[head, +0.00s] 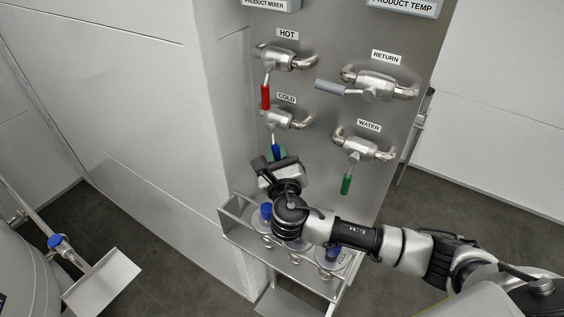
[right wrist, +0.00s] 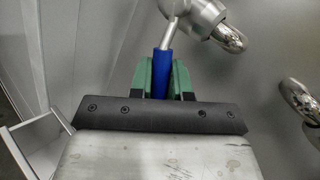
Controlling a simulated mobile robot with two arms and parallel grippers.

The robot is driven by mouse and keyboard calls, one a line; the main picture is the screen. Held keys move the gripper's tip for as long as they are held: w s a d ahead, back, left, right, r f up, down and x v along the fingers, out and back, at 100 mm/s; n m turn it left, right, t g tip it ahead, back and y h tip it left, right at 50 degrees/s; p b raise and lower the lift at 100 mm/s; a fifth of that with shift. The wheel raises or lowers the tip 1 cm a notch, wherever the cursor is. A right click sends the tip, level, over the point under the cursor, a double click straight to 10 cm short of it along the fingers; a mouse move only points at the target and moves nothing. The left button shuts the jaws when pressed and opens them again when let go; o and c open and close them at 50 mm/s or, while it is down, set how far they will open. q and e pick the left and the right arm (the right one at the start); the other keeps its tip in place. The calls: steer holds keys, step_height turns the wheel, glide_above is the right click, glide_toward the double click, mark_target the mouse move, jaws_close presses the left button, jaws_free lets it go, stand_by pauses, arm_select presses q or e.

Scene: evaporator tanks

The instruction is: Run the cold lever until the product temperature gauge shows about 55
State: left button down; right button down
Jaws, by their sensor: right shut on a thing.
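The cold lever (head: 276,150) has a blue grip and hangs down from its valve under the COLD label (head: 286,98). My right gripper (head: 279,155) is at the lever's lower end. In the right wrist view the blue grip (right wrist: 162,72) stands between the green finger pads of my right gripper (right wrist: 162,82), which is shut on it. The PRODUCT TEMP box (head: 404,6) shows only its lower edge with the label at the top of the head view; no gauge reading is visible. My left gripper is not in view.
The red HOT lever (head: 265,96) hangs just above the cold valve. The grey RETURN lever (head: 330,87) points left, and the green WATER lever (head: 346,184) hangs down. A metal shelf (head: 232,222) with blue-capped containers lies below my right arm.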

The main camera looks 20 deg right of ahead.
steer(key=shift+w+a+f, duration=0.1)
steer(key=shift+f, duration=0.05)
stand_by(0.4)
steer(key=c, duration=1.1)
jaws_free()
steer(key=shift+b, duration=0.3)
steer(key=shift+s+a+f, duration=0.1)
steer(key=shift+s, duration=0.35)
steer(key=b+v, duration=0.2)
steer(key=v, duration=0.8)
steer(key=shift+b, duration=0.35)
